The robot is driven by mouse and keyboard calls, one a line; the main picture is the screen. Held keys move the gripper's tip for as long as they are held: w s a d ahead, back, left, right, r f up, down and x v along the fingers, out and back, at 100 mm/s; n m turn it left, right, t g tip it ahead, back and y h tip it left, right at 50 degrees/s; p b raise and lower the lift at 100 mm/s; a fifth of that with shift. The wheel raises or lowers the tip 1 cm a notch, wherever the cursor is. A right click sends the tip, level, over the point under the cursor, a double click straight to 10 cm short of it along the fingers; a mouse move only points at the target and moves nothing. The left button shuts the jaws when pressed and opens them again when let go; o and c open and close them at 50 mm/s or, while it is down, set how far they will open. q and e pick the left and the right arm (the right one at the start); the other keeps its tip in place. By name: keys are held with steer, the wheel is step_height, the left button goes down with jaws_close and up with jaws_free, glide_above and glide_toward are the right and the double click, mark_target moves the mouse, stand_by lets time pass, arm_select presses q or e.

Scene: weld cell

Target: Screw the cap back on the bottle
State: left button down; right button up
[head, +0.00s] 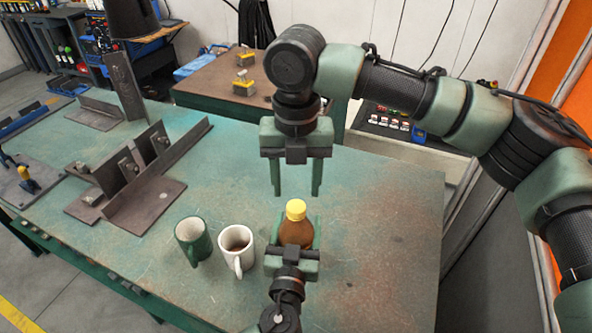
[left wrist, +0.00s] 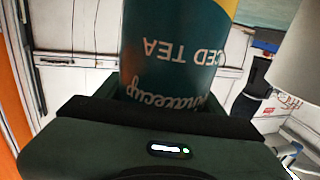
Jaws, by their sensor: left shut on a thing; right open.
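A brown iced tea bottle (head: 296,232) stands on the green table. A yellow cap (head: 295,209) sits on its top; I cannot tell how tightly. My left gripper (head: 297,240) comes from the near side and is shut around the bottle's body, one finger at each side. In the left wrist view the bottle (left wrist: 172,55) fills the middle, its label text upside down; the cap is not visible there. My right gripper (head: 296,190) points straight down, open and empty, above and slightly behind the cap, not touching it.
A white mug (head: 237,244) with dark contents stands just left of the bottle, and a green mug (head: 192,241) further left. Steel welded parts (head: 140,190) lie on the table's left half. The table right of the bottle is clear (head: 385,230).

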mark_target(296, 206)
steer(key=shift+f, duration=2.55)
